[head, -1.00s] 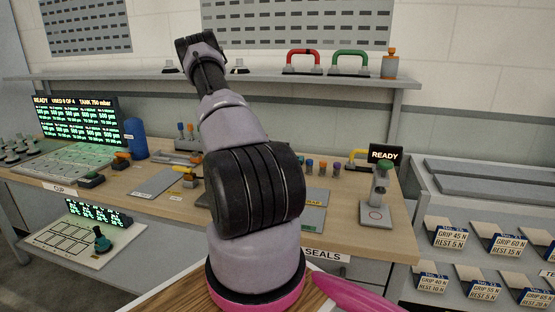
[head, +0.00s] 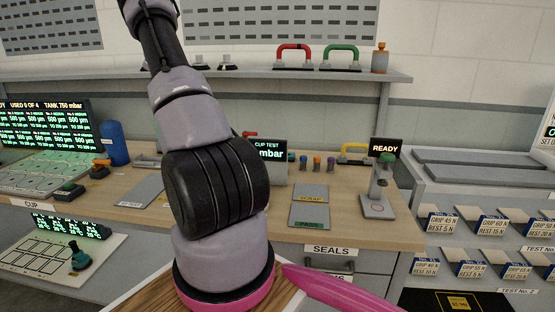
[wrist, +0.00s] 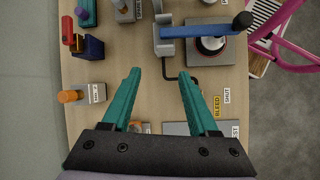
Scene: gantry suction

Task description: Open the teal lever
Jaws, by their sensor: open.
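My gripper (wrist: 159,90) is open and empty in the wrist view, its two teal fingers spread above the wooden bench. I cannot make out a teal lever for certain. A blue lever (wrist: 205,31) with a dark ball end lies across a round fitting beyond the fingertips, to the right of the gripper's middle. The labels BLEED (wrist: 217,107) and SHUT (wrist: 227,96) lie right of the right finger. My gripper is out of the head view.
An orange knob on a grey block (wrist: 91,95) stands left of the fingers. Red and blue blocks (wrist: 88,46) are at upper left. In the head view a READY stand (head: 378,202) is on the right of the bench, and a blue cylinder (head: 114,144) on the left.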

